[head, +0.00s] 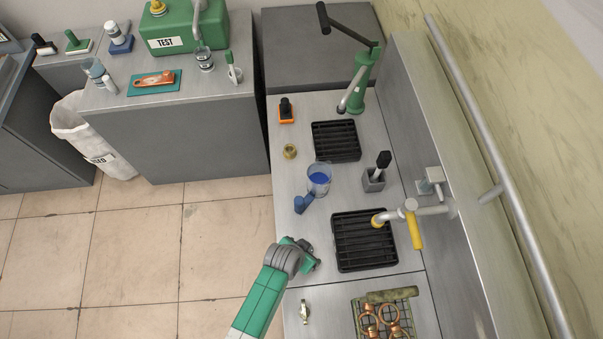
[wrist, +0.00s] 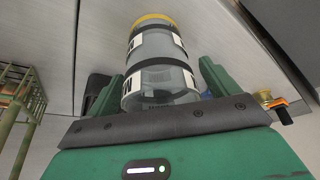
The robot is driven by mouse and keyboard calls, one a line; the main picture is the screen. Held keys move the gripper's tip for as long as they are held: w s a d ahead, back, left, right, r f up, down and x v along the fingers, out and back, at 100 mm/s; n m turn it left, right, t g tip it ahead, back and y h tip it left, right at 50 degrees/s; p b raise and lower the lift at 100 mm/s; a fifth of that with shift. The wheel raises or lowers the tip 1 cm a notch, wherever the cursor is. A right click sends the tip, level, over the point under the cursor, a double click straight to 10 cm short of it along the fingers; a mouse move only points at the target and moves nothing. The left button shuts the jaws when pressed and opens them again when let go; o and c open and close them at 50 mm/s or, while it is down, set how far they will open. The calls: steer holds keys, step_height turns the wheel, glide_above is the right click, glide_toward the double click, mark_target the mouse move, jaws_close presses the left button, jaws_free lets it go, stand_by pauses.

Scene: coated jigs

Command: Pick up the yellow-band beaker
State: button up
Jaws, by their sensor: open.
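The yellow-band beaker (wrist: 161,62) is large in the wrist view. It is a clear cylinder with a yellow band at its top end, dark bands and white labels with dark marks. It stands between the two green fingers of my gripper (wrist: 158,84), which is open. Whether either finger touches it I cannot tell. In the head view my gripper (head: 308,260) is low over the right bench, left of the near black grate. I cannot make out the yellow-band beaker there; my gripper may hide it.
On the right bench (head: 290,185) are a clear beaker with blue in it (head: 319,178), a blue piece (head: 302,204), a brass ring (head: 290,151), and an orange-black block (head: 286,111). A yellow-handled tap (head: 414,228) overhangs the near grate (head: 352,255). A wire rack (head: 386,312) holds copper parts.

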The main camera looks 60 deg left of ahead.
steer(key=c, duration=1.2)
step_height(320, 180, up, 10)
steer(key=p, duration=0.1)
steer(key=w+d+r+m+p, duration=0.2)
steer(key=w+d+r, duration=0.4)
steer(key=d+r, duration=0.4)
steer(key=w+d+r+m+h+p, duration=0.1)
steer(key=w+d+r+p, duration=0.3)
steer(key=w+d+r, duration=0.3)
steer(key=d+r, duration=0.3)
steer(key=shift+d+r+m, duration=0.15)
steer(key=shift+d+m, duration=0.15)
steer(key=shift+m, duration=0.1)
steer(key=shift+w+a, duration=0.1)
